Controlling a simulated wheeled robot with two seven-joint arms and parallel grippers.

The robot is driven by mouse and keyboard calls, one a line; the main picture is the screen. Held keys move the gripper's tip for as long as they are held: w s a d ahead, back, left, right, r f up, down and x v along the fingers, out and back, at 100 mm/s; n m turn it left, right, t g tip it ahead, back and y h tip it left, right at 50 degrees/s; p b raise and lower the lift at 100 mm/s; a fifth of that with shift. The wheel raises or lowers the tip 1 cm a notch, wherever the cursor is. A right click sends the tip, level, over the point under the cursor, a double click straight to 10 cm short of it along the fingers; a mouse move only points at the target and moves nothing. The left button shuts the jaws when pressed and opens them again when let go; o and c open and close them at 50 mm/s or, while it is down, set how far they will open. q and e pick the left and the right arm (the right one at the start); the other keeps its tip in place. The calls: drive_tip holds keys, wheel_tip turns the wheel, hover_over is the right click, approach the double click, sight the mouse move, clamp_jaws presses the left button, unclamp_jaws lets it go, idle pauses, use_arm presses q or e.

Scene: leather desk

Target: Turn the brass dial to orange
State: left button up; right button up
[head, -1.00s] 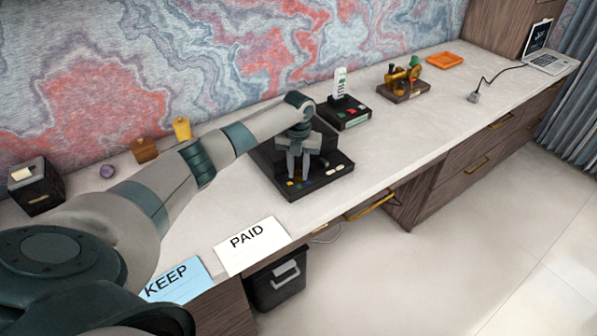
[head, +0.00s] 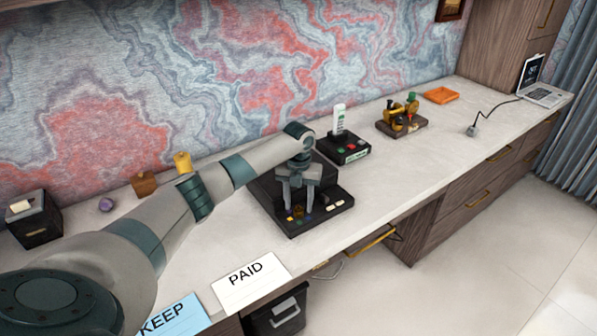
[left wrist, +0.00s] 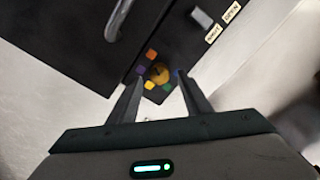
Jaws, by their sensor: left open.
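The round brass dial (left wrist: 159,74) sits on the black box in the left wrist view. Coloured squares ring it: an orange one (left wrist: 151,54), a purple one (left wrist: 142,70), a green one (left wrist: 149,85), a yellow one (left wrist: 166,87) and a blue one at the right finger. I cannot tell which colour the dial points to. My left gripper (left wrist: 160,77) is open, its fingertips on either side of the dial, with a visible gap. In the head view my left gripper (head: 298,208) points down over the front of the black box (head: 338,203). My right gripper is out of view.
The box also carries a handle (left wrist: 117,20) and a switch by SHUT and OPEN labels. Behind it stands a black button box (head: 355,156). The PAID card (head: 250,284) and blue KEEP card (head: 178,318) lie at the front edge.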

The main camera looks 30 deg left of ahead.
sight(298, 210)
use_arm(q)
wheel_tip(298, 210, up, 16)
drive_tip(key=b, duration=0.3)
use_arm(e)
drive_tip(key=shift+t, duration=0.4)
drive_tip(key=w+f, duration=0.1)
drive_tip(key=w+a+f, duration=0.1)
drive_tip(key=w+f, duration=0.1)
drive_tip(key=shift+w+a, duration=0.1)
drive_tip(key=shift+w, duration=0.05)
use_arm(q)
drive_tip(key=shift+f, duration=0.1)
